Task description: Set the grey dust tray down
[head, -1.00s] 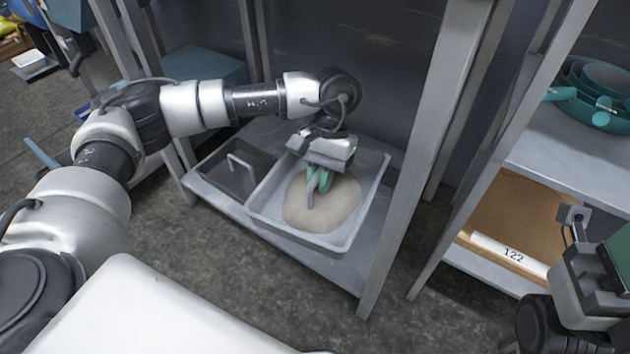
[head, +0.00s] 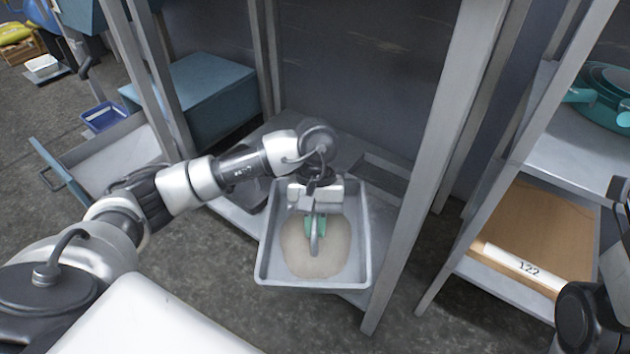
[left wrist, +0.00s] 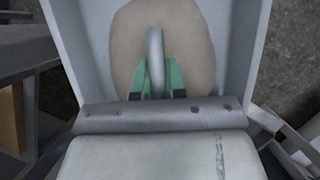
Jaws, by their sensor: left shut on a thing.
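The grey dust tray (head: 363,265) is a square open pan with a beige patch of dust in it and a curved grey handle (head: 316,243) standing in its middle. My left gripper (head: 315,224) is over the tray, its green fingers shut on the handle. In the left wrist view the fingers (left wrist: 157,80) close around the handle (left wrist: 155,50), with the dust behind. The tray's near part sticks out past the front edge of the low grey shelf (head: 352,296). I cannot tell whether its underside touches the shelf. Only part of my right arm shows at the right edge; its jaws are not clear.
Grey rack posts (head: 415,170) stand close to the tray's right. Behind the tray is a dark back panel. At left are an open drawer (head: 110,160) and a small blue bin (head: 104,117). At right, a shelf holds teal pans (head: 605,95) above a cardboard box (head: 535,235).

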